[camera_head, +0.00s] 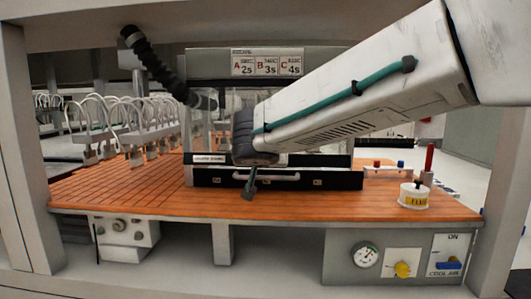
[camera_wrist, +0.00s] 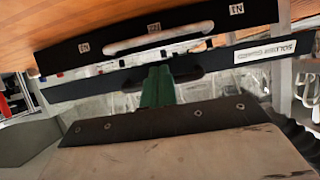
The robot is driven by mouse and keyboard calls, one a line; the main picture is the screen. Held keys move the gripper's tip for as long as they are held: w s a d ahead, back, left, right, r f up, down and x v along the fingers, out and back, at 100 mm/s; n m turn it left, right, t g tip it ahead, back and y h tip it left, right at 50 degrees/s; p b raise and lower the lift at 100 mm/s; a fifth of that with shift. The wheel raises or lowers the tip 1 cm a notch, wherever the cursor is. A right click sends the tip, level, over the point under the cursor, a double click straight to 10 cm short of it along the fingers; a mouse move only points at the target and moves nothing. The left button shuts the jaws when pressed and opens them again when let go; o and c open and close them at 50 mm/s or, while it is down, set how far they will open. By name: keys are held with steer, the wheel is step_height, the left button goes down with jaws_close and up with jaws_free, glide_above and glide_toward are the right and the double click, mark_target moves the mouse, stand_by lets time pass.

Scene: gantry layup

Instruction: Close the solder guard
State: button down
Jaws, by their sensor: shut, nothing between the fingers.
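The solder guard appears to be the clear-panelled front of the station on the orange table. Its dark lower bar with a white label (camera_head: 210,159) spans the front in the head view. The bar crosses the wrist view, tilted, with its label (camera_wrist: 265,50) at right. My gripper (camera_head: 248,194) points down in front of the station, its green fingers together and empty. In the wrist view the fingers (camera_wrist: 157,84) overlap a dark grip on the bar; whether they touch it I cannot tell. My arm hides much of the guard in the head view.
A black front strip with a pale handle (camera_head: 259,177) lies below the bar; the handle also shows in the wrist view (camera_wrist: 158,39). A white roll (camera_head: 414,196) and a red rod (camera_head: 429,158) stand at right. The orange table front (camera_head: 150,200) is clear.

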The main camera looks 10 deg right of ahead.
steer(key=x, duration=0.4)
steer(key=shift+w+d, duration=0.1)
steer(key=shift+w, duration=0.1)
steer(key=shift+w+d+f, duration=0.1)
steer(key=shift+w+d, duration=0.05)
steer(key=shift+w, duration=0.45)
steer(key=s+a+f, duration=0.1)
steer(key=s+a, duration=0.2)
steer(key=s, duration=1)
step_height(320, 180, up, 14)
steer(key=g, duration=0.2)
steer(key=shift+g+y, duration=0.3)
steer(key=shift+x, duration=7.4)
